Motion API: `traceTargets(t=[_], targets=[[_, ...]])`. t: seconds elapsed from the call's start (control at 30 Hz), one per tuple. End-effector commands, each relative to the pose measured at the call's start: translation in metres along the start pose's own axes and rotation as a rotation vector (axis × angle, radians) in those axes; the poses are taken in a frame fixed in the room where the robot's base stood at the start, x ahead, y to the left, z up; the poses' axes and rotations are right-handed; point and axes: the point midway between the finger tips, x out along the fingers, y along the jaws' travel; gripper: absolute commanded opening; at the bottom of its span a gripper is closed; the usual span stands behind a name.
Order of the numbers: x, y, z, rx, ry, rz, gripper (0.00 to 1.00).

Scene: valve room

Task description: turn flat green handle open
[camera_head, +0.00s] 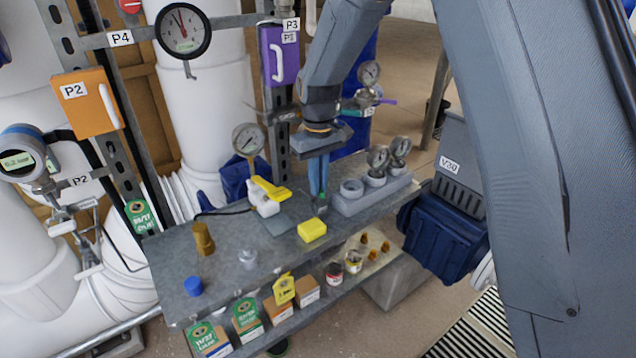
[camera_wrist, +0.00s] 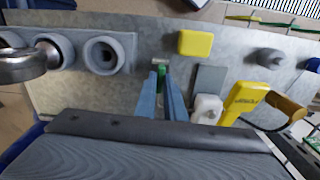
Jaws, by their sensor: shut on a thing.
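My gripper (camera_head: 320,203) points down over the grey bench, left of the gauge holder. Its two blue fingers (camera_wrist: 161,78) are shut on a small green piece (camera_wrist: 161,69) with a pale grey end. How far this piece stands above the bench, or whether it touches it, I cannot tell. A flat green handle (camera_head: 353,112) shows in the head view behind my gripper, on the pipework at the upright blue panel, partly hidden by my wrist. A purple handle (camera_head: 386,101) sits close to its right. My gripper is apart from and below both. The green handle is not clear in the wrist view.
The bench (camera_head: 225,278) holds a yellow block (camera_head: 312,231), a yellow-and-white device (camera_head: 266,196), a brass cylinder (camera_head: 203,238) and a blue cap (camera_head: 193,286). A gauge holder (camera_head: 372,192) stands right of my gripper.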

Motion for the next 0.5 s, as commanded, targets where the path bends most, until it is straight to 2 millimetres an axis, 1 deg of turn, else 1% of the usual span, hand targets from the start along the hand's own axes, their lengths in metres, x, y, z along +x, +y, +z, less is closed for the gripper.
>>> traceTargets(t=[0.2,0.5], targets=[[-0.0003,-0.0008,0.0006,-0.056,-0.002,-0.001,0.0],[-0.0003,-0.001,0.0005,-0.071,-0.002,-0.001,0.0]])
